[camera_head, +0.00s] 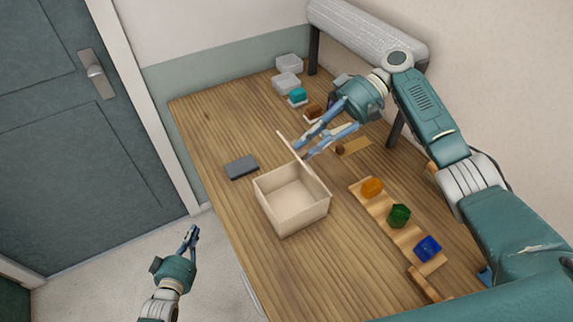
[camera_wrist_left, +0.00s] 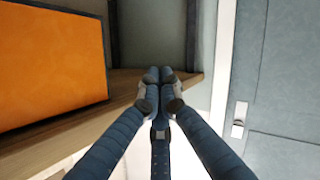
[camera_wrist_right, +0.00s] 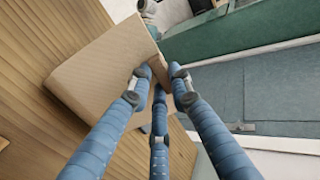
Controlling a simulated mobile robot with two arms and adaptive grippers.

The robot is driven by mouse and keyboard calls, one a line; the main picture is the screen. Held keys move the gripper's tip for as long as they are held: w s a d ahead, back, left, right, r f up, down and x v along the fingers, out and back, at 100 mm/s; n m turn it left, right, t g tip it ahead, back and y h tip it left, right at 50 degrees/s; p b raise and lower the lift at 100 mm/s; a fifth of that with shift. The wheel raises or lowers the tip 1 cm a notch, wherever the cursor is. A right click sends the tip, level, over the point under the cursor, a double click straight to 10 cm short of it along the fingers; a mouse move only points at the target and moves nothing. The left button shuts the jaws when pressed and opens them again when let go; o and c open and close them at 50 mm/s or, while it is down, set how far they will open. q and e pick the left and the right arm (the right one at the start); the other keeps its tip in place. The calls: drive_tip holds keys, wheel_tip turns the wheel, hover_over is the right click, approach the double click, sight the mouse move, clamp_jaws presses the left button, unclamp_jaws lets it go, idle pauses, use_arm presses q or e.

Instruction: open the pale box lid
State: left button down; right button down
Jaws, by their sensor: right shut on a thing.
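The pale box (camera_head: 284,222) sits on the wooden table with its top open and its inside looking empty. Its pale lid (camera_head: 308,168) stands up steeply along the box's right rim, seen nearly edge-on. My right gripper (camera_head: 298,148) is shut on the lid's upper edge. In the right wrist view the lid (camera_wrist_right: 100,75) is a broad pale panel, with its edge between the fingertips (camera_wrist_right: 163,72). My left gripper (camera_head: 192,232) hangs off the table's left side, far from the box. Its fingertips meet in the left wrist view (camera_wrist_left: 158,75), empty.
A dark grey block (camera_head: 241,167) lies left of the box. A wooden strip (camera_head: 385,211) right of it bears orange, green and blue pieces. Clear containers (camera_head: 286,82) and a teal piece (camera_head: 298,96) stand at the back. A large white roll (camera_head: 368,32) is behind. Table front left is bare.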

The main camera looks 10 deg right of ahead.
use_arm(q)
drive_tip(key=w+d+r+n+t+h, duration=0.2)
drive_tip(key=w+r+t, duration=0.1)
drive_tip(key=r, duration=0.9)
drive_tip(key=w+d+r+n+t+h, duration=0.1)
drive_tip(key=w+d+r+t, duration=0.2)
drive_tip(key=r, duration=0.9)
use_arm(e)
drive_tip(key=shift+s+d, duration=0.1)
drive_tip(key=shift+s, duration=0.05)
use_arm(q)
drive_tip(key=s+d+r+n+h, duration=0.2)
drive_tip(key=s+d+n, duration=0.9)
drive_tip(key=s+d, duration=0.7)
use_arm(e)
drive_tip(key=shift+w, duration=0.2)
drive_tip(key=shift+s, duration=0.1)
use_arm(q)
drive_tip(key=s+d+r+x, duration=0.1)
drive_tip(key=x, duration=1)
drive_tip(key=shift+w+d+r, duration=0.2)
drive_tip(key=shift+d+r, duration=0.05)
drive_tip(key=shift+d, duration=0.25)
drive_tip(key=shift+t, duration=0.3)
